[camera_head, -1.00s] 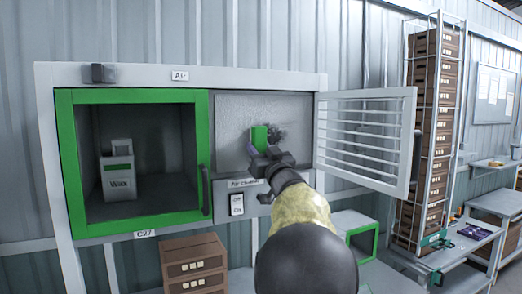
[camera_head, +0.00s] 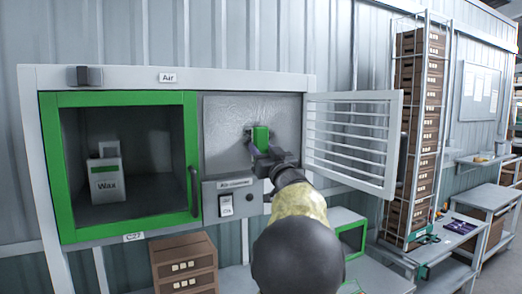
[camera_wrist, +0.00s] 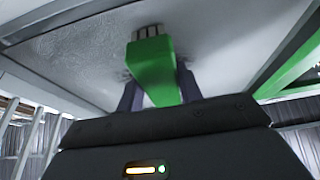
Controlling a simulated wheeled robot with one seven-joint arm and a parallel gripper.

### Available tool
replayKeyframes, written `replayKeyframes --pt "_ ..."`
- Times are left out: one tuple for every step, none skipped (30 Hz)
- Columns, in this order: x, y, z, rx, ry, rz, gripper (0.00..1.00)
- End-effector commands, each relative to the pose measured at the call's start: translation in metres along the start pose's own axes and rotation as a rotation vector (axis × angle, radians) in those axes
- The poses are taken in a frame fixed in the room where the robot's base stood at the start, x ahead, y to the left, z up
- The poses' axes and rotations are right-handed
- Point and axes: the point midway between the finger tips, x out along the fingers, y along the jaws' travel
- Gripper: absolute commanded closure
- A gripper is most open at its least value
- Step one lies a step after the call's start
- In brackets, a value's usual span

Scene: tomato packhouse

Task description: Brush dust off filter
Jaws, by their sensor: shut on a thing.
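The filter (camera_head: 222,115) is a grey textured panel in the right-hand opening of the wall cabinet. A green brush (camera_head: 260,136) stands in front of its middle. In the wrist view, the brush (camera_wrist: 155,68) points up at the filter (camera_wrist: 85,42), and its grey bristles (camera_wrist: 150,32) appear to meet the surface. My gripper (camera_head: 262,151) is shut on the brush, with a dark finger on each side in the wrist view (camera_wrist: 160,90). A small dark dust smudge shows beside the brush in both views. The brush and gripper hide part of the filter.
The louvred door (camera_head: 352,138) stands open to the right of the filter. A green-framed compartment (camera_head: 120,98) with a wax carton (camera_head: 106,180) is on the left. A switch panel (camera_head: 227,204) sits below the filter. Brown drawers (camera_head: 185,262) stand lower left.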

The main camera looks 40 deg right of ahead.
Motion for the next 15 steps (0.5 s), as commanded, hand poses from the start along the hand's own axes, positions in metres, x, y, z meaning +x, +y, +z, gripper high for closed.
replayKeyframes --pt "0.001 0.004 -0.001 -0.001 0.0 0.001 0.82" --pt "0.001 0.006 -0.001 -0.001 0.0 0.002 0.82" --pt "0.001 0.009 -0.001 -0.001 -0.001 0.002 0.82" --pt "0.002 0.011 -0.001 -0.001 -0.001 0.002 0.82" --pt "0.002 0.013 -0.001 -0.001 0.0 0.002 0.82" --pt "0.002 0.016 -0.001 -0.001 0.0 0.003 0.82" --pt "0.002 0.019 -0.001 -0.001 0.0 0.003 0.82" --pt "0.002 0.021 -0.001 -0.001 0.0 0.003 0.82" --pt "0.002 0.023 -0.001 0.0 0.0 0.002 0.82" --pt "0.003 0.025 -0.001 0.0 0.0 0.002 0.82" --pt "0.003 0.028 -0.001 0.0 0.0 0.002 0.82" --pt "0.003 0.03 -0.001 -0.001 -0.001 0.002 0.82" --pt "0.003 0.032 -0.001 -0.001 -0.001 0.002 0.82" --pt "0.003 0.034 -0.001 -0.001 0.0 0.002 0.82" --pt "0.003 0.036 0.0 -0.001 0.0 0.002 0.82"
